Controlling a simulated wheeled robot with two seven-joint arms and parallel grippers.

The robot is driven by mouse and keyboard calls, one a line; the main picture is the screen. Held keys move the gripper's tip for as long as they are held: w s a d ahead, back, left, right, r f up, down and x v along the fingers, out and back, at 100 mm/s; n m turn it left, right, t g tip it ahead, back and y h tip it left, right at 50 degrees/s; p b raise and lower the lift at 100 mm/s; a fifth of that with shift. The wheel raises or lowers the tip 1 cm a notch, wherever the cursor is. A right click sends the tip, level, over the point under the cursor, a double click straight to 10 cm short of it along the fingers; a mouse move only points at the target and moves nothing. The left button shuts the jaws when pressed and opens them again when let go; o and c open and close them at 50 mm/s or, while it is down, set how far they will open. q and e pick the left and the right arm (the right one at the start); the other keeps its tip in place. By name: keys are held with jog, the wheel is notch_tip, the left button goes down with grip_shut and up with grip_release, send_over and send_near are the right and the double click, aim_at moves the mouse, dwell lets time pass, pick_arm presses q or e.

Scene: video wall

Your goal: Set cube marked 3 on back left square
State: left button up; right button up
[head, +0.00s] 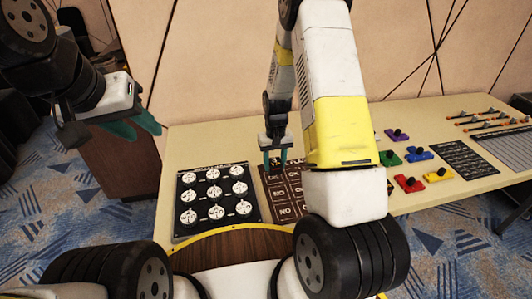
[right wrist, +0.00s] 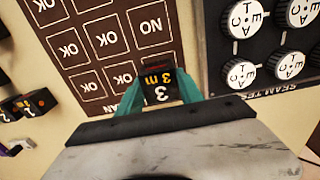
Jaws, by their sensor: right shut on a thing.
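A dark cube marked 3 (right wrist: 157,86) in orange is between the teal fingers of my right gripper (right wrist: 160,98) in the right wrist view. In the head view my right gripper (head: 275,163) points down over the back left part of the brown board (head: 263,190) with outlined OK and NO squares. The board also shows in the right wrist view (right wrist: 78,32). The cube covers part of its corner square there; I cannot tell whether it touches the board. My left gripper (head: 146,131) is empty, its teal fingers apart, away from the board at the left.
A black panel of white round knobs (head: 214,222) lies left of the board. Other dark cubes (right wrist: 40,101) lie off the board in the right wrist view. Coloured pieces (head: 410,183), a dark grid sheet (head: 465,160) and several slim tools (head: 485,122) lie to the right on the table.

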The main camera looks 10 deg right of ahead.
aim_at(274, 169)
jog(key=shift+w+a+f, duration=0.1)
jog(key=shift+w, duration=0.35)
jog(key=shift+s+f, duration=0.1)
jog(key=shift+f, duration=1.55)
jog(key=shift+f, duration=0.15)
jog(key=o, duration=1.4)
